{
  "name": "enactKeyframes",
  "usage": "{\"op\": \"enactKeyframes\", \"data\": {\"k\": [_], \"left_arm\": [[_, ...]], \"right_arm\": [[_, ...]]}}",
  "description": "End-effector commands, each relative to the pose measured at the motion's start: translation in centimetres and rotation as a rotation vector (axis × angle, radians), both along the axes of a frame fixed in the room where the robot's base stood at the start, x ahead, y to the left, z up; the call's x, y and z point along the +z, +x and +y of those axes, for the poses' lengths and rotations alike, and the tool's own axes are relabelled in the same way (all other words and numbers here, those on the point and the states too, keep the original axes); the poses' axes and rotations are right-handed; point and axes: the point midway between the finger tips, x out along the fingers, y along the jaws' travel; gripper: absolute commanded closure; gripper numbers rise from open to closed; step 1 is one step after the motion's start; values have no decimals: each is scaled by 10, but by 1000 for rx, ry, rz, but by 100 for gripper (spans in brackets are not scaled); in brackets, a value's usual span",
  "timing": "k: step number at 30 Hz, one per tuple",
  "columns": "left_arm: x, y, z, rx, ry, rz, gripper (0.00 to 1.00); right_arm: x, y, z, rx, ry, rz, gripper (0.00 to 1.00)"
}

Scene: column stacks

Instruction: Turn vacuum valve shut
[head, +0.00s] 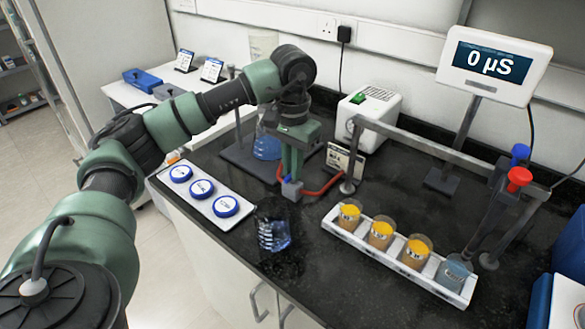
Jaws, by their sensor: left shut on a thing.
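The vacuum valve (291,189) is a small blue-grey block on the red tubing (318,190), near the middle of the counter in the head view. My left gripper (290,176) reaches down onto it from above and is shut on it. The fingers hide most of the valve, so I cannot tell which way its handle points. The white vacuum pump box (372,112) with a green switch stands behind to the right. A blue-tinted flask (266,147) shows partly behind my gripper. My right gripper is not in view.
A white tray with blue-lidded dishes (203,190) lies left. A clear bluish glass vessel (273,236) stands near the front edge. A white rack (398,262) holds yellow-filled beakers. A metal rail (430,145) and meter (493,65) stand right. Dark counter between is clear.

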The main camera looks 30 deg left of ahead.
Motion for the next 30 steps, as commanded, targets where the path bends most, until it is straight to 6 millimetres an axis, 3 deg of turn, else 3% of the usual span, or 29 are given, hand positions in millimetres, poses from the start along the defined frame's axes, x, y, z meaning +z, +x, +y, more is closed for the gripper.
{"op": "enactKeyframes", "data": {"k": [18,19,21,30], "left_arm": [[3,1,1,-37,0,-8,100],[3,1,1,-37,0,-8,81],[3,1,1,-36,1,-7,67],[1,1,0,-36,1,-3,67]], "right_arm": [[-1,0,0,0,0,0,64],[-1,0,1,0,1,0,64],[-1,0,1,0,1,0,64],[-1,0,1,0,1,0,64]]}}
